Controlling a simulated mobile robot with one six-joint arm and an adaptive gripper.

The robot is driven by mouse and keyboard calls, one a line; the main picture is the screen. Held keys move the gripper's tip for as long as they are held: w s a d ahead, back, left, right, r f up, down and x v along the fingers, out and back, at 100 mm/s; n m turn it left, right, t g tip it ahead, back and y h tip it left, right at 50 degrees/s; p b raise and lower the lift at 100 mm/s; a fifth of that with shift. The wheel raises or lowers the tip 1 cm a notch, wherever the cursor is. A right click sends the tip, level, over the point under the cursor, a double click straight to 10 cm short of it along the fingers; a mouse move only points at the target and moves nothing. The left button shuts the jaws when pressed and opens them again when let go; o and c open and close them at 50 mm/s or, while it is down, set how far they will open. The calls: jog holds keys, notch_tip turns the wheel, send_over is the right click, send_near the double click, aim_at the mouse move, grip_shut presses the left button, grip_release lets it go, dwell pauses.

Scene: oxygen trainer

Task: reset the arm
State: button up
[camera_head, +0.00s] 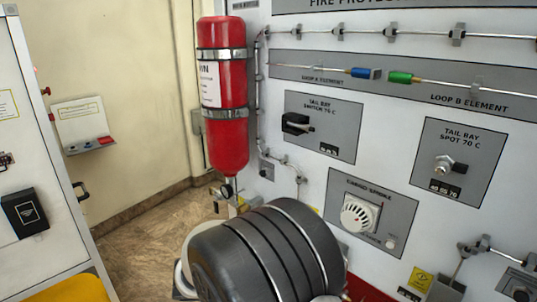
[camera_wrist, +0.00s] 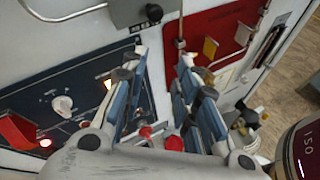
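My gripper (camera_wrist: 163,62) shows in the wrist view with its two blue-and-grey fingers apart. No object is between the fingers. They point toward a white panel wall, and I cannot tell how close they are to it. In the head view a dark rounded link of my arm fills the lower middle, in front of the panel (camera_head: 288,130). The gripper itself is not visible in that view.
A red cylinder (camera_head: 222,130) is strapped upright left of the panel. A white cabinet (camera_head: 40,130) stands at far left. In the wrist view are a dark panel (camera_wrist: 75,85) with a knob and a red panel (camera_wrist: 222,25). Bare floor (camera_head: 150,240) shows between cabinet and panel.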

jog(key=s+d+r+m+g+y+b, duration=0.25)
jog(key=s+d+m+g+y, duration=0.2)
jog(key=s+d+m, duration=0.6)
jog(key=s+a+m+t+y+b, duration=0.3)
jog(key=s+m+y, duration=0.5)
jog(key=s, duration=0.5)
jog(key=shift+s+a+t, duration=0.15)
jog(key=shift+a+t, duration=0.15)
jog(key=shift+t, duration=0.35)
jog(key=shift+f, duration=0.1)
